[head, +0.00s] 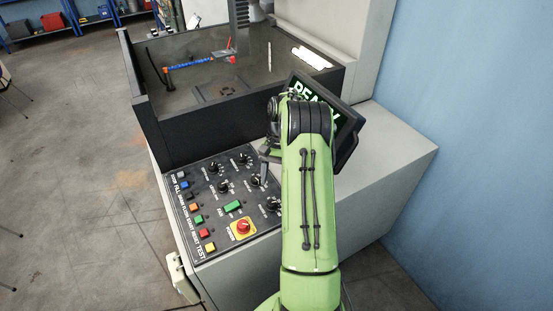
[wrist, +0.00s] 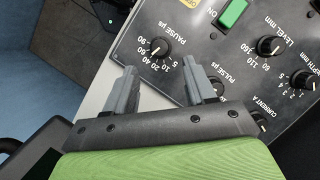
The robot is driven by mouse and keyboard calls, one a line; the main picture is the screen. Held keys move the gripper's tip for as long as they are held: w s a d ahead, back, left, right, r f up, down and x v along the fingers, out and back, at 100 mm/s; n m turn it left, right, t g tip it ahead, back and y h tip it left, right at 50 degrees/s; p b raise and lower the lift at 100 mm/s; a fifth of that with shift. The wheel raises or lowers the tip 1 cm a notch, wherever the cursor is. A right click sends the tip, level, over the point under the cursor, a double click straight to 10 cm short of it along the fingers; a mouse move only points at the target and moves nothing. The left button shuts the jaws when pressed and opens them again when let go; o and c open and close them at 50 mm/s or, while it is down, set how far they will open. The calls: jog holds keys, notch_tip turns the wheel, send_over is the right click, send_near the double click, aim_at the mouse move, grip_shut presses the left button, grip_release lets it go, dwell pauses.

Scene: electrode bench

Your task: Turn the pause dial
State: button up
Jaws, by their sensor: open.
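The pause dial (wrist: 158,47) is a round black knob on the dark control panel, with a white number scale and the label PAUSE µs. In the head view the pause dial (head: 273,205) is at the panel's right edge, beside my arm. My gripper (wrist: 161,74) is open and empty. Its two grey fingers are spread, with the tips just short of the dial in the wrist view, one toward each side of it. Their height above the panel is hard to tell. In the head view my arm hides most of the gripper.
The pulse dial (wrist: 217,87) is close by the right finger, partly hidden. The level dial (wrist: 269,45) and green ON button (wrist: 233,13) are farther off. A red emergency knob (head: 243,227) is near the panel's front. A screen (head: 345,125) stands behind my arm.

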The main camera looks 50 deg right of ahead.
jog(key=p+v, duration=0.1)
jog(key=v, duration=0.7)
jog(key=shift+d+r, duration=0.15)
jog(key=shift+r, duration=0.05)
jog(key=s+a+r+n+t+h, duration=0.1)
jog(key=a+r+n+h, duration=0.15)
jog(key=a+r, duration=0.55)
jog(key=s+a+r+n+t+h, duration=0.1)
jog(key=a+r+n+t, duration=0.15)
jog(key=a+r, duration=0.6)
jog(key=s+a+f+n+t, duration=0.2)
jog(key=s+a+n, duration=0.1)
jog(key=s+a, duration=0.3)
jog(key=s+a+f+n+t+b, duration=0.1)
jog(key=s+a+f+n+t, duration=0.1)
jog(key=s+a+n, duration=0.2)
jog(key=s+a, duration=0.3)
jog(key=s, duration=0.4)
